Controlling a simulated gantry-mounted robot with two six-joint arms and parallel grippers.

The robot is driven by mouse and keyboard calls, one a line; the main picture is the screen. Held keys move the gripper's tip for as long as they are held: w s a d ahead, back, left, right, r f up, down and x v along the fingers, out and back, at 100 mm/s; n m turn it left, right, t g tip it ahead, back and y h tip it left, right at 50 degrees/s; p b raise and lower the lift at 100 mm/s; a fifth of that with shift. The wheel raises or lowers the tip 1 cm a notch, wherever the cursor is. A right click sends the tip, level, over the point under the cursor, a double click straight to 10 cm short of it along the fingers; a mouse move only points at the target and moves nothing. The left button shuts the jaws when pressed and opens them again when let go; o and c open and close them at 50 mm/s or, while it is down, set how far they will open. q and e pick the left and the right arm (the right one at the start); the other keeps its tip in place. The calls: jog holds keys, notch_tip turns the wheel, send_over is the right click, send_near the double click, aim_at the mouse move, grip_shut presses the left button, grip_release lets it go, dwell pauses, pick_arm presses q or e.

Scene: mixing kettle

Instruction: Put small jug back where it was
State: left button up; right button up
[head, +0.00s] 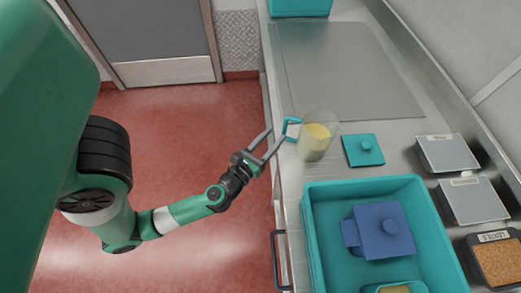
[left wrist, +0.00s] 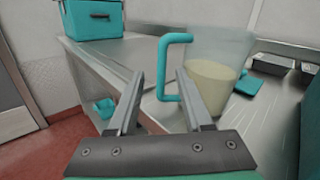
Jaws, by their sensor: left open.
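A clear jug (head: 318,137) with a teal handle and pale yellow contents stands upright on the metal counter. Its handle faces left, toward my left gripper (head: 276,138). The jug also shows in the left wrist view (left wrist: 215,75). My left gripper is open, and its fingertips (left wrist: 160,82) are close to the handle, which appears between them in the wrist view. I cannot tell whether they touch it. My right gripper is not in view.
A teal square lid (head: 363,150) lies right of the jug. A teal crate (head: 308,215) in front holds a blue lidded container (head: 375,232). Containers, one labelled lentils (head: 497,260), line the right. A grey mat (head: 345,65) lies clear behind.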

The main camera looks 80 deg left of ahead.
pick_arm(q)
jog(key=v, duration=0.7)
